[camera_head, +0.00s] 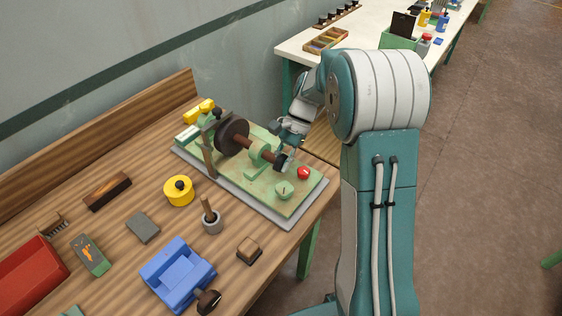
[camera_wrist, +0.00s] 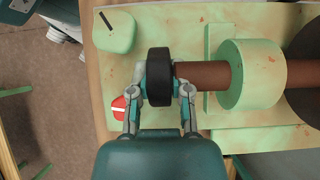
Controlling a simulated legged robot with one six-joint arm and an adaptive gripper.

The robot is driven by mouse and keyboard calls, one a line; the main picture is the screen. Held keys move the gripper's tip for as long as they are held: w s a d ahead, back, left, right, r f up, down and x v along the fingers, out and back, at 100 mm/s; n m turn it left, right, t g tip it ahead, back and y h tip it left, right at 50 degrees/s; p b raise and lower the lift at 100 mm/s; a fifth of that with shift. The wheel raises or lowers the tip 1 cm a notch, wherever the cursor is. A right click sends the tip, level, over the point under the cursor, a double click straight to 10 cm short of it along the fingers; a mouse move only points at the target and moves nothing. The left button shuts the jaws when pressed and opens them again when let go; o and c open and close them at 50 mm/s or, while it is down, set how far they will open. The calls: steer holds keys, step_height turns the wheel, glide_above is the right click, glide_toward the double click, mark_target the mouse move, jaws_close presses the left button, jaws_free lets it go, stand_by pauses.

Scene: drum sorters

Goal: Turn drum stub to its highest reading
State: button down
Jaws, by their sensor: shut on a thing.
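The drum stub, a black ribbed collar (camera_wrist: 159,77) on the end of a brown shaft (camera_wrist: 203,75), sits between the fingers of my gripper (camera_wrist: 161,95) in the wrist view. My gripper is shut on it, one finger on each side. In the head view my gripper (camera_head: 287,148) reaches the stub end of the shaft from the far side. The shaft runs through a pale green bearing block (camera_wrist: 250,74) to a dark drum (camera_head: 232,135). A pale green dial (camera_wrist: 114,32) with a dark pointer line also shows in the head view (camera_head: 285,190); its reading is too small to tell.
A red knob (camera_head: 303,173) stands on the green base plate (camera_head: 258,188). On the wooden bench lie a blue vise-like block (camera_head: 178,272), a yellow knobbed tin (camera_head: 179,191), a grey cup (camera_head: 211,222) and a red tray (camera_head: 28,275). A wooden backboard (camera_head: 100,140) lines the wall side.

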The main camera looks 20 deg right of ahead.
steer(key=shift+w+g+y, duration=0.2)
steer(key=shift+g+y, duration=0.5)
steer(key=shift+y, duration=0.3)
steer(key=c, duration=0.6)
jaws_free()
steer(key=shift+f, duration=0.1)
steer(key=shift+o, duration=0.2)
steer(key=v, duration=1.2)
steer(key=shift+d+f, duration=0.2)
steer(key=shift+w, duration=0.15)
